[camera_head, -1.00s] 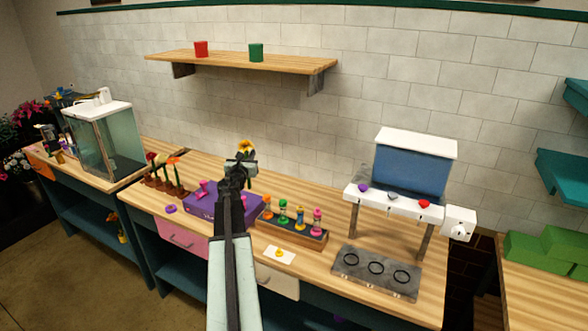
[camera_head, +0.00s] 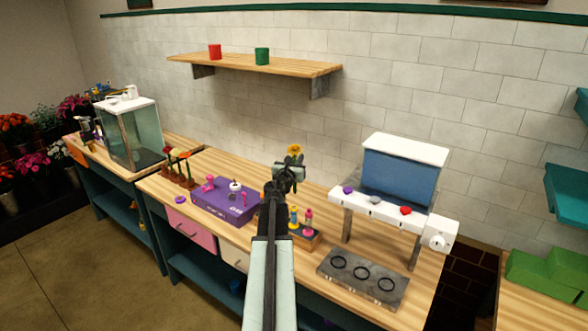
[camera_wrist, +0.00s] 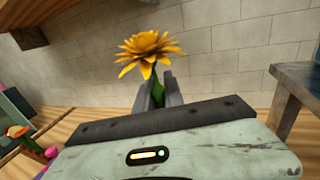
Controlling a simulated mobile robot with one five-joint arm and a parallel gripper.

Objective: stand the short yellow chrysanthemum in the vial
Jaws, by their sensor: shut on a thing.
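My gripper (camera_head: 291,170) is shut on a yellow chrysanthemum (camera_head: 295,150) and holds it above the bench. In the wrist view the yellow bloom (camera_wrist: 150,45) stands up beyond the fingers (camera_wrist: 157,95), with its green stem between them. The bloom is roughly upright. A wooden rack (camera_head: 305,240) is below and behind the gripper, partly hidden by my arm. I cannot tell which thing is the vial.
A purple box (camera_head: 225,207) with small items on it lies left of my arm. A white-topped stand with a blue panel (camera_head: 400,177) is to the right, behind a grey slab with three rings (camera_head: 340,278). A wooden shelf (camera_head: 290,65) is on the wall above.

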